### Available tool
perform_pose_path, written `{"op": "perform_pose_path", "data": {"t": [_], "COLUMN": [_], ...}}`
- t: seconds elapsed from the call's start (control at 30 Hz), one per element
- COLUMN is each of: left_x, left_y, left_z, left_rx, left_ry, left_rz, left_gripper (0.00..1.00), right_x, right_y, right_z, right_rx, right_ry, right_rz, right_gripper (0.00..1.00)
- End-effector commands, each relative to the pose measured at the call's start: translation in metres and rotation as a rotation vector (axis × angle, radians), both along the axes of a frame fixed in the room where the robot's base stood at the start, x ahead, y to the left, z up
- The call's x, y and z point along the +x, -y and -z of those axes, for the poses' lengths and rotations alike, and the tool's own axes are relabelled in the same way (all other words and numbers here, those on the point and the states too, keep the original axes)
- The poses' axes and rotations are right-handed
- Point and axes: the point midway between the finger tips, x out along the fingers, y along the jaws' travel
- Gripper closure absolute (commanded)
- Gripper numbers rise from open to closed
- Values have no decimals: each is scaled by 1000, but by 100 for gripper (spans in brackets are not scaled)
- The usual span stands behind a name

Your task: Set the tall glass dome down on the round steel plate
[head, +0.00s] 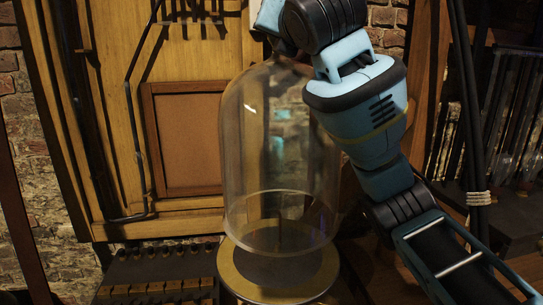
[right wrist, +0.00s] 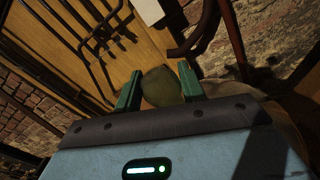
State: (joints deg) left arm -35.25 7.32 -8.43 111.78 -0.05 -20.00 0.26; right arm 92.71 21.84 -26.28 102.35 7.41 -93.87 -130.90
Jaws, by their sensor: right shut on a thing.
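The tall clear glass dome (head: 275,150) hangs upright in the middle of the head view. My right gripper (right wrist: 161,88) is shut on its round knob (right wrist: 161,86), which sits between the two green fingers in the right wrist view. In the head view my right arm hides the grip and part of the dome's upper right side. Below the dome is the round plate (head: 285,272), with a tan outer ring and a greyer centre. The dome's lower rim appears above the plate's front part; I cannot tell the exact gap. My left gripper is not in view.
A wooden cabinet panel (head: 185,140) with black pipes stands behind the dome. A dark rack with a row of knobs (head: 155,290) is left of the plate. Dark poles (head: 468,110) and a rack of glass pieces stand at the right.

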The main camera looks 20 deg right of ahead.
Motion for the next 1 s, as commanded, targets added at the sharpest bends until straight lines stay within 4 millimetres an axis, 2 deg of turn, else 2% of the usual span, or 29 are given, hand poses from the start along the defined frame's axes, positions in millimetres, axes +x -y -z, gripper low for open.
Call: {"op": "perform_pose_path", "data": {"t": [0.03, 0.73, 0.87, 1.0], "left_x": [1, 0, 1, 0], "left_y": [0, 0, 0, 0], "left_z": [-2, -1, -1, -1], "left_rx": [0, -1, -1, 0], "left_ry": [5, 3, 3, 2], "left_rz": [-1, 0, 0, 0], "left_gripper": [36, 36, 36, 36], "right_x": [-6, -7, -6, -6], "right_y": [1, 1, 1, 1], "right_z": [-9, -9, -3, 15], "right_rx": [1, 23, 23, 21], "right_ry": [24, 23, 23, 20], "right_rz": [-1, 5, 5, 4], "right_gripper": [100, 100, 100, 100]}}
